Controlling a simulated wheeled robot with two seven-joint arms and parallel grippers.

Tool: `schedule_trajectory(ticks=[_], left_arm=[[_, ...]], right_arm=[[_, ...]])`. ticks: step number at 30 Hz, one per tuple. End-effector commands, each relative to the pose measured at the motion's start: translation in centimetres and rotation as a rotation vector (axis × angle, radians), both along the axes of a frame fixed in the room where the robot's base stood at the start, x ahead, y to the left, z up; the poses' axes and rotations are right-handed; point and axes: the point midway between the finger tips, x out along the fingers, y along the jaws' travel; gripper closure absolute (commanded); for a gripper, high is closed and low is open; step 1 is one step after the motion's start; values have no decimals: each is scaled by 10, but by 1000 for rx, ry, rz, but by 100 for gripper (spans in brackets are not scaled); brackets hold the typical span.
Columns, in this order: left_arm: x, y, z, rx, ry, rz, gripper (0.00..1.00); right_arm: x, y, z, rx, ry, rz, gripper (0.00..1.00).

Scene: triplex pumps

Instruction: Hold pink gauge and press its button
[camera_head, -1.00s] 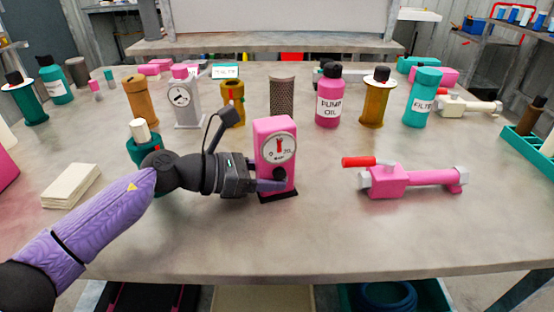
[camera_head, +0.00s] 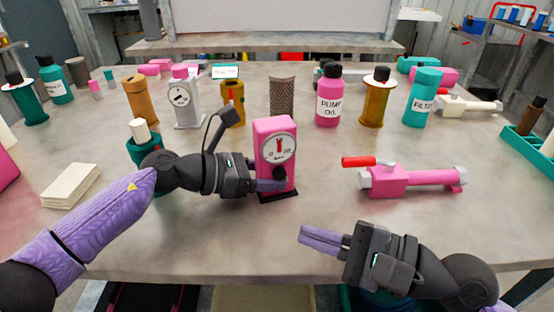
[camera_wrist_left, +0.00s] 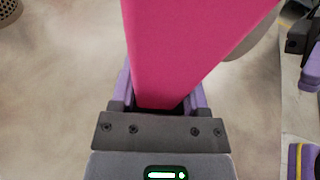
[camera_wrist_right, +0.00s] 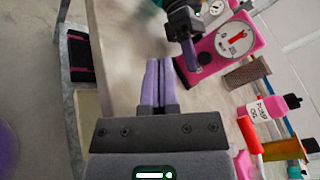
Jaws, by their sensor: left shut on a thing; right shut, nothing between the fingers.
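The pink gauge (camera_head: 275,155) stands upright on its dark base on the table. Its white dial with a red needle and the dark round button (camera_head: 279,173) below it face the front. My left gripper (camera_head: 272,186) is shut on the lower part of the gauge; in the left wrist view the pink body (camera_wrist_left: 180,60) sits between the purple fingers. My right gripper (camera_head: 304,236) is shut and empty, below and right of the gauge, apart from it. The right wrist view shows its closed fingers (camera_wrist_right: 158,82) and the gauge (camera_wrist_right: 225,45) beyond them.
A pink pump with a red handle (camera_head: 412,180) lies right of the gauge. A pink oil bottle (camera_head: 328,100), a mesh cylinder (camera_head: 283,97) and a grey gauge (camera_head: 183,100) stand behind. White pads (camera_head: 70,186) lie at the left. The table front (camera_head: 235,235) is clear.

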Motion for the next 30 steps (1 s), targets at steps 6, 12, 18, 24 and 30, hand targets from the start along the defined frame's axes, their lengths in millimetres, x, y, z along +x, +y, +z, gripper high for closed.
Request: schedule_trajectory(ticks=[6,12,18,24,30], left_arm=[[0,0,0,1,1,-1,74],[0,0,0,1,1,-1,74],[0,0,0,1,0,0,74],[0,0,0,1,1,-1,74],[0,0,-1,1,1,-1,74]], right_arm=[[32,7,2,-2,-9,-11,100],[65,18,1,-2,-4,-9,100],[82,24,1,-4,-5,-7,100],[84,25,0,-5,-4,-7,100],[84,25,0,-4,-4,-6,100]])
